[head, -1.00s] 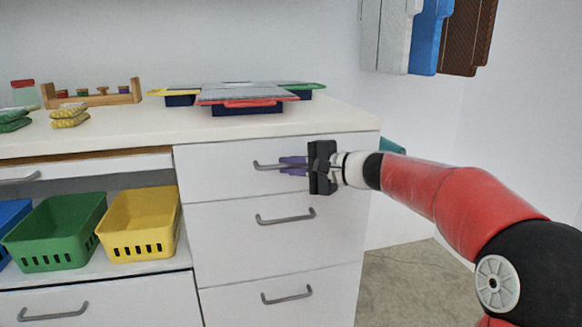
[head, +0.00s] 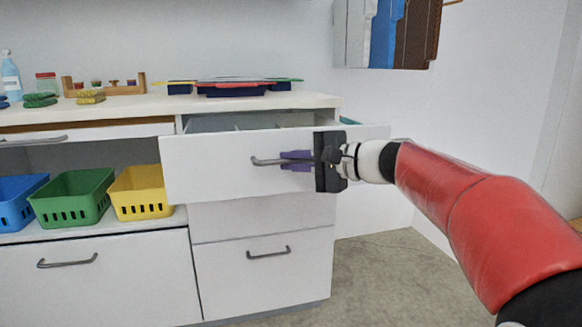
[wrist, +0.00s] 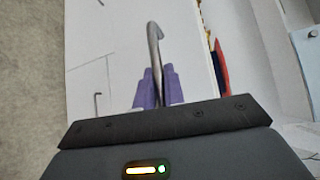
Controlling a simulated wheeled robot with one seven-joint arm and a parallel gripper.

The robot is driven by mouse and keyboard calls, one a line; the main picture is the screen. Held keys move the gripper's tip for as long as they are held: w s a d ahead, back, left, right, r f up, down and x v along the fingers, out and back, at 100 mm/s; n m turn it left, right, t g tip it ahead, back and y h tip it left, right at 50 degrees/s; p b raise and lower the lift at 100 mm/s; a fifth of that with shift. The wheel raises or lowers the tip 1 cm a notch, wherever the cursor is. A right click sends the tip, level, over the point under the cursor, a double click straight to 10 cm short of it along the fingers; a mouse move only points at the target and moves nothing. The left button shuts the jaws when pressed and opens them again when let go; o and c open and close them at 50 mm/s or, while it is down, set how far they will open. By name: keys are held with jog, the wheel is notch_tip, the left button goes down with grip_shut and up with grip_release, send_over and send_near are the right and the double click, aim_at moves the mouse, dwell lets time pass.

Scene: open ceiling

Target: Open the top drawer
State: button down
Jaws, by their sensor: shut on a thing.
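The top drawer (head: 215,170) of the right-hand cabinet is pulled out, its white front well forward of the cabinet and part of its inside showing above. Its grey bar handle (head: 265,161) is on the drawer front. My gripper (head: 297,160), with purple fingers, is shut on the right part of this handle. In the wrist view the handle (wrist: 154,45) passes between the purple fingers (wrist: 154,90).
Green (head: 72,208) and yellow (head: 142,202) baskets stand on the left shelf. The countertop (head: 150,112) holds trays and small items. Floor (head: 385,260) is clear at right.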

jog(key=shift+s+d, duration=0.3)
jog(key=shift+s, duration=0.65)
jog(key=c, duration=1.5)
grip_release()
jog(key=v, duration=0.7)
jog(key=shift+s+d, duration=0.2)
jog(key=shift+d, duration=0.15)
